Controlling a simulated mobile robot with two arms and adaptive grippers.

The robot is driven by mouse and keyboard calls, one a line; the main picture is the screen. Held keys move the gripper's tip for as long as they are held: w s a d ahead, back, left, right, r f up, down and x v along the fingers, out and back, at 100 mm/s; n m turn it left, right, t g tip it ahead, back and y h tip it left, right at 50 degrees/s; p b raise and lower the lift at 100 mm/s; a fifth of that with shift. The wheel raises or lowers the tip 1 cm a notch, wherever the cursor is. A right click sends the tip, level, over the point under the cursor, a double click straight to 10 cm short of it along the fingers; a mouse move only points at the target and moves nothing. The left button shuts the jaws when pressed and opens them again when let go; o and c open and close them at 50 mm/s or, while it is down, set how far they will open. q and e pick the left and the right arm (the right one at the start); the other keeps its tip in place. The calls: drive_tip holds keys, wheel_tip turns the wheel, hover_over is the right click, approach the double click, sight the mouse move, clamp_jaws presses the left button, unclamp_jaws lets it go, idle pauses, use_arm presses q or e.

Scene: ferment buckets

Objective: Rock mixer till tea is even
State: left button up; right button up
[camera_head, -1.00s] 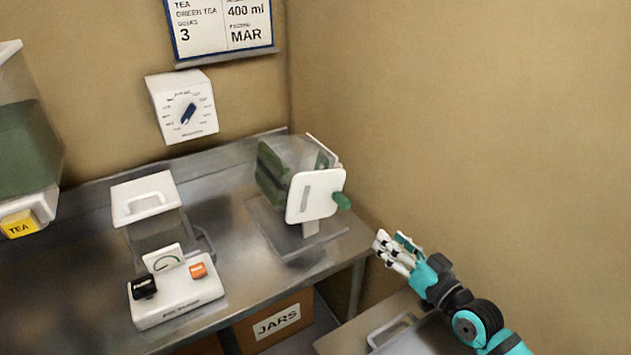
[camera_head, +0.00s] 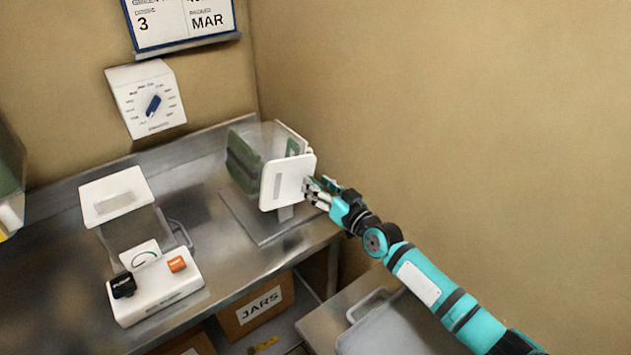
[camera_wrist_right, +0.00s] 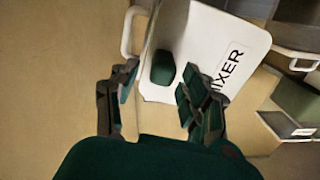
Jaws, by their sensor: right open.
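The mixer is a clear box with green contents (camera_head: 243,165) and a white front plate (camera_head: 284,184) on a metal stand at the right end of the bench. In the right wrist view the plate reads "MIXER" (camera_wrist_right: 232,62), and its dark green knob (camera_wrist_right: 163,67) lies just ahead, between the line of my fingers. My right gripper (camera_head: 318,190) is at the right edge of the plate, its open fingers (camera_wrist_right: 152,98) on either side of the knob, which they do not visibly squeeze. In the head view the knob is hidden by the gripper. My left gripper is out of view.
A white-lidded container (camera_head: 117,195) and a white device with black and orange buttons (camera_head: 155,287) stand left on the bench. A dial timer (camera_head: 146,99) hangs on the wall. A JARS box (camera_head: 260,308) sits below. A tray handle (camera_head: 372,303) is beneath my right arm.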

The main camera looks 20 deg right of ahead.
drive_tip(key=shift+x, duration=0.85)
drive_tip(key=shift+c, duration=0.4)
clamp_jaws()
